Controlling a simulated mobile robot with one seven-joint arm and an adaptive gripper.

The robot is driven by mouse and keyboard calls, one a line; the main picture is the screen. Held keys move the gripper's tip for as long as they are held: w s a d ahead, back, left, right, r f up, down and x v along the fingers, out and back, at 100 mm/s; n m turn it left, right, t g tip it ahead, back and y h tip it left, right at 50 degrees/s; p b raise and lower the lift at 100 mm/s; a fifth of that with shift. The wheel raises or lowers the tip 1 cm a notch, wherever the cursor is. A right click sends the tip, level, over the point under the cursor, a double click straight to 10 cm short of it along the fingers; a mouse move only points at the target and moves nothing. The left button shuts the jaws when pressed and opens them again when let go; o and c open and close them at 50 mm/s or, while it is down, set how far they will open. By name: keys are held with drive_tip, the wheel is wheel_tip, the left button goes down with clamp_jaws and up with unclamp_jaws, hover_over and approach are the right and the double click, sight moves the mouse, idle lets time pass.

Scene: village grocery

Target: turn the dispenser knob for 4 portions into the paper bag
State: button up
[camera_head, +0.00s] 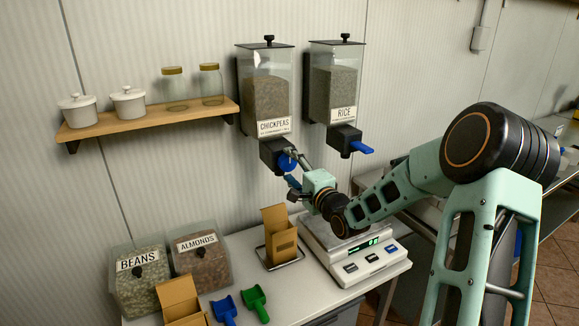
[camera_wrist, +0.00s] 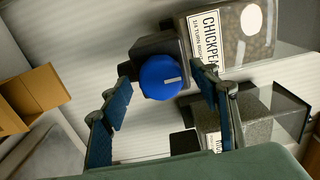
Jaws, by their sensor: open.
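The chickpeas dispenser (camera_head: 267,92) hangs on the wall, with its blue knob (camera_head: 286,161) at the lower front. In the wrist view the knob (camera_wrist: 161,77) is round with a pale mark and lies between my open fingers. My gripper (camera_head: 296,168) is at the knob in the head view; its fingers (camera_wrist: 165,105) show clear space on both sides of the knob. The brown paper bag (camera_head: 281,234) stands open in a wire stand on the counter, below the chickpeas outlet. It also shows at the left of the wrist view (camera_wrist: 30,95).
The rice dispenser (camera_head: 333,88) hangs to the right, with a blue knob (camera_head: 361,148). A scale (camera_head: 362,262) stands right of the bag. Beans (camera_head: 140,281) and almonds (camera_head: 203,262) bins, another brown box (camera_head: 181,300) and blue and green scoops (camera_head: 254,298) occupy the left counter.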

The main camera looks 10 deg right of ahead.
drive_tip(key=v, duration=1.1)
drive_tip(key=shift+s, duration=0.1)
